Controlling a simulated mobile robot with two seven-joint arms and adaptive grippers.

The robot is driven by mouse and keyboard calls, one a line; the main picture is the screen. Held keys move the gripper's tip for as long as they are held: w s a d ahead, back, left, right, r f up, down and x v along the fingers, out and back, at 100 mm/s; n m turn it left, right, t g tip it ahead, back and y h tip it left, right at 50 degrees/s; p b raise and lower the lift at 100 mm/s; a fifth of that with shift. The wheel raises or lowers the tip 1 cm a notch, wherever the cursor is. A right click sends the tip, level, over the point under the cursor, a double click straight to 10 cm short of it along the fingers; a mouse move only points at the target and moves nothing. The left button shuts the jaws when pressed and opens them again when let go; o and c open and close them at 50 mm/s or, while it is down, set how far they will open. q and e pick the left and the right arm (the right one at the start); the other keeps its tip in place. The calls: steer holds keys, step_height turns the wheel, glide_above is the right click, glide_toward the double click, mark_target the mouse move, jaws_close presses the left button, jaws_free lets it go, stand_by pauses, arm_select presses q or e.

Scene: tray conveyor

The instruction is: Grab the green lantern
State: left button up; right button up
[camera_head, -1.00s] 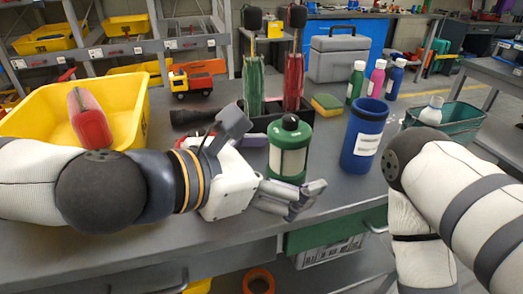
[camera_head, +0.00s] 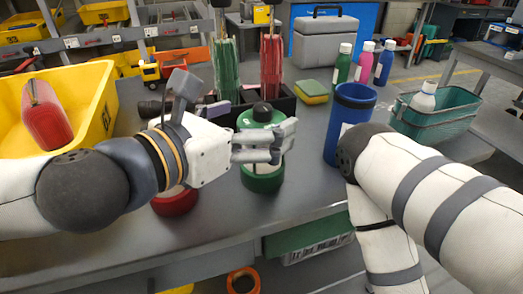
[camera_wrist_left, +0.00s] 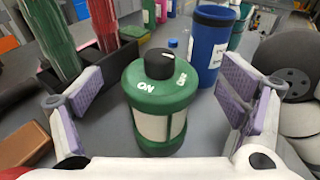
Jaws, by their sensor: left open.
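The green lantern (camera_head: 262,178) stands upright on the grey table, with a black knob on top and a pale middle. My left gripper (camera_head: 268,145) is in front of it in the head view and hides part of its middle. In the left wrist view the lantern (camera_wrist_left: 160,105) stands between the two spread fingers of my left gripper (camera_wrist_left: 163,105), with a gap on each side. The left gripper is open and holds nothing. My right arm comes in at the right of the head view, but its gripper is out of the picture.
A blue container (camera_head: 347,125) stands right of the lantern. A black bin (camera_head: 285,104) with green and red bundles is behind it. A red round object (camera_head: 174,201) lies partly under my left arm. A yellow bin (camera_head: 98,110) is at left and a green basket (camera_head: 440,122) at right.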

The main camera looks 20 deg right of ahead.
arm_select(q)
steer(key=x, duration=0.3)
steer(key=shift+a, duration=0.1)
steer(key=c, duration=2)
steer(key=shift+r, duration=0.15)
